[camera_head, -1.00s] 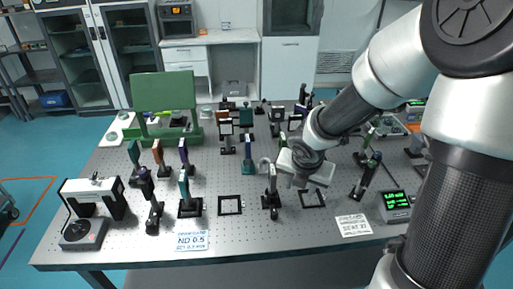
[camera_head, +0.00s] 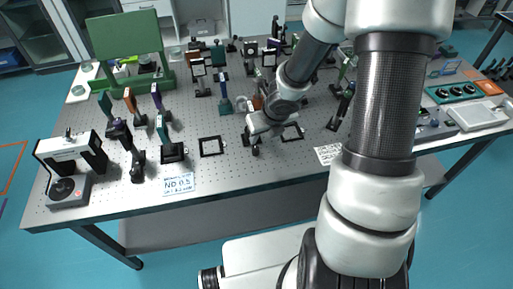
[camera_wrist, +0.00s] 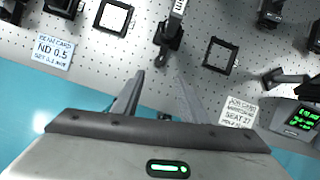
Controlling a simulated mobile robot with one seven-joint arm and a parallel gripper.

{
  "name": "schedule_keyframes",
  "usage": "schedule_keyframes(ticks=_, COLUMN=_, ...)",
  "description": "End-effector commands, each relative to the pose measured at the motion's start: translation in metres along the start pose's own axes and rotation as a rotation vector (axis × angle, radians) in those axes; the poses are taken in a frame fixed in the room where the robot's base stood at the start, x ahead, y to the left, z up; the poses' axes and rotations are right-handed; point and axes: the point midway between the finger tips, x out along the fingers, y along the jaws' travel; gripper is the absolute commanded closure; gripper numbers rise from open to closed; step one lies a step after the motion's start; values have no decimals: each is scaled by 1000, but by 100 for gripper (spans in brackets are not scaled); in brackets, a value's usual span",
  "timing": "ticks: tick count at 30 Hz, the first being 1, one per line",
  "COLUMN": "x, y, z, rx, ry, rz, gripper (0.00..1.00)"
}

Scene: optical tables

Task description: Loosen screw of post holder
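A post holder with a black base (camera_wrist: 168,40) and a light upright part (camera_wrist: 180,8) stands on the table, just ahead of my gripper (camera_wrist: 160,76) in the wrist view. The two grey fingers are apart with nothing between them. The base lies beyond the fingertips, with no contact that I can see. In the head view my gripper covers most of this holder, and only part of its dark base (camera_head: 255,150) shows. The screw is too small to make out in either view.
Flat black square frames lie left (camera_wrist: 114,17) and right (camera_wrist: 220,56) of the holder. Cards reading ND 0.5 (camera_wrist: 53,52) and SEAT 27 (camera_wrist: 238,111) lie near the front edge. A green-display meter (camera_wrist: 302,119) is at right. Several mounted optics stand behind and left.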

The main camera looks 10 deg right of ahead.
Motion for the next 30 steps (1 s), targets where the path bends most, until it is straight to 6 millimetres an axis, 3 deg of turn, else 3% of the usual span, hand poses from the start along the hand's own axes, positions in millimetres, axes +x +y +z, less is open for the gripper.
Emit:
schedule_keyframes(ticks=3, x=10, y=2, z=0, rx=-8, ry=4, rz=1, gripper=61)
schedule_keyframes(ticks=6, x=41, y=1, z=-4, rx=-2, ry=3, rz=2, gripper=61)
schedule_keyframes(ticks=15, x=100, y=0, z=-3, rx=-3, ry=3, rz=0, gripper=61)
schedule_keyframes(ticks=21, x=120, y=0, z=-1, rx=-2, ry=2, rz=0, gripper=61)
schedule_keyframes(ticks=30, x=124, y=0, z=0, rx=-1, ry=2, rz=0, gripper=61)
